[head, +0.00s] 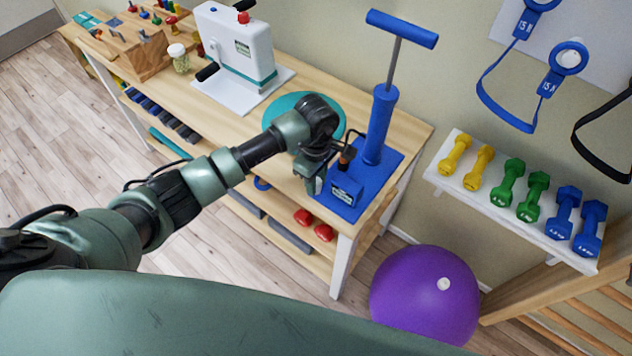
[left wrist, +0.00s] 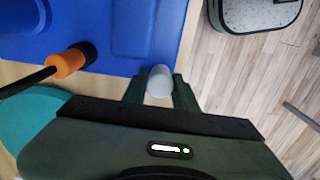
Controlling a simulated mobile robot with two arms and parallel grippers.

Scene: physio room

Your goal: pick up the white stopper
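The white stopper (left wrist: 160,81) is a small pale cylinder in the left wrist view, between the two dark green fingers of my left gripper (left wrist: 160,92). The fingers press against it from both sides, with no gap showing. In the head view my left gripper (head: 317,180) points down at the table's front edge, beside the blue pump base (head: 377,180). The stopper shows there only as a pale patch (head: 319,186) at the fingertips. I cannot tell whether it touches the table. My right gripper is not in view.
The blue pump (head: 380,125) stands close behind the gripper, with a black-and-orange hose fitting (left wrist: 70,62) nearby. A teal disc (head: 283,106) and a white machine (head: 236,50) are on the table (head: 408,130). A purple ball (head: 425,300) and a dumbbell shelf (head: 500,213) are to the right.

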